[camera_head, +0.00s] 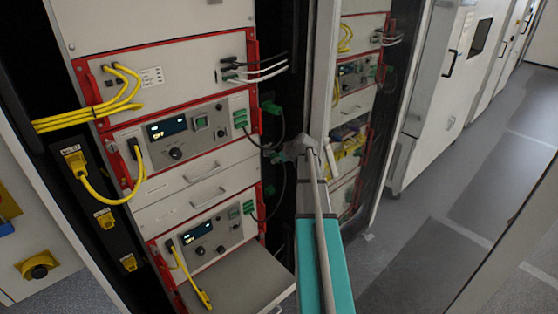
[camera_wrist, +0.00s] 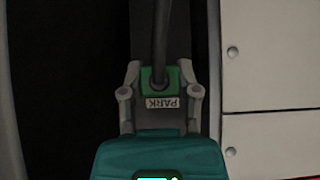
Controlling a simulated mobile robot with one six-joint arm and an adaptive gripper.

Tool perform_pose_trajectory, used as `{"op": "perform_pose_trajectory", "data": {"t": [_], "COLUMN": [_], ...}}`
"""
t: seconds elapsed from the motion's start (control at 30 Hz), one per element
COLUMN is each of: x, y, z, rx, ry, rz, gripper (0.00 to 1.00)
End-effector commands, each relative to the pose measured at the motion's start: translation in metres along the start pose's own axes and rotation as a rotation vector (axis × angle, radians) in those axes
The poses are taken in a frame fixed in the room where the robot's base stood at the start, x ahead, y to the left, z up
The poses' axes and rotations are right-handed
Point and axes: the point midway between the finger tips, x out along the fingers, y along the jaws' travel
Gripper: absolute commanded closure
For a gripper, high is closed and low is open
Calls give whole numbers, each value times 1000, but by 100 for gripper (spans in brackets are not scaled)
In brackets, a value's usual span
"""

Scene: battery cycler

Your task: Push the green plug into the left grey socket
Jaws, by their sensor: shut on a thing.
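The green plug (camera_wrist: 174,77) is between the two fingers of my gripper (camera_wrist: 160,80) in the wrist view, with a dark cable rising from it. My gripper is shut on it. A small label reading PARK, upside down, shows just below the plug against a dark strip. In the head view, my gripper (camera_head: 287,152) is at the right edge of the rack, by a dark cable; the held plug is small there and partly hidden by the fingers. I cannot make out the left grey socket in either view.
Another green plug (camera_head: 271,107) with a cable is at the rack's right edge, above my gripper. Instrument units (camera_head: 190,135) with yellow cables fill the rack. A grey shelf (camera_head: 235,282) juts out low. A pale upright post (camera_head: 321,70) stands close to my arm. Open floor lies at right.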

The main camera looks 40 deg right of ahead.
Motion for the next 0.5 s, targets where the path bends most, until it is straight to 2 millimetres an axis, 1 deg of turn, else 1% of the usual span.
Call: {"op": "perform_pose_trajectory", "data": {"t": [0.5], "x": [4], "y": [0], "z": [-4], "rx": [0], "ry": [0], "rz": [0], "gripper": [85]}}
